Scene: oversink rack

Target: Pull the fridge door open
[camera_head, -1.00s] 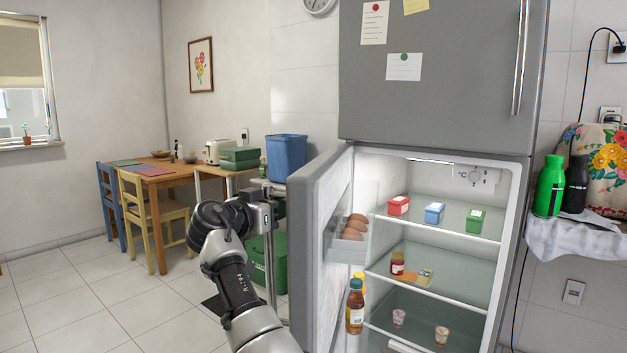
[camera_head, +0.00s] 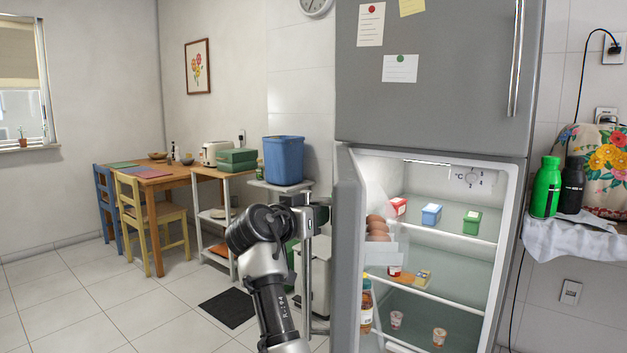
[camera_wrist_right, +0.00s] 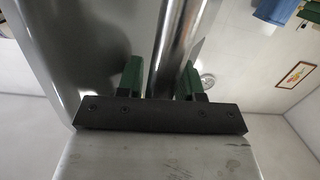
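The fridge door (camera_head: 346,260) stands wide open on the left of the lower compartment, its free edge toward me. Its inner shelves hold eggs (camera_head: 377,228) and a bottle (camera_head: 366,305). My right gripper (camera_head: 312,212) is at the outer side of the door, on the upright metal handle (camera_head: 307,270). In the right wrist view the shiny handle (camera_wrist_right: 173,50) runs between the two green fingers of the gripper (camera_wrist_right: 160,80), which are close on either side of it. The door's grey face (camera_wrist_right: 85,50) is to the left there. My left gripper is not in view.
The fridge interior has glass shelves with small boxes (camera_head: 431,214) and cups (camera_head: 439,337). Left of the door stand a side table with a blue bin (camera_head: 284,160), a white shelf unit, and a wooden table with chairs (camera_head: 150,220). The floor at the left is clear.

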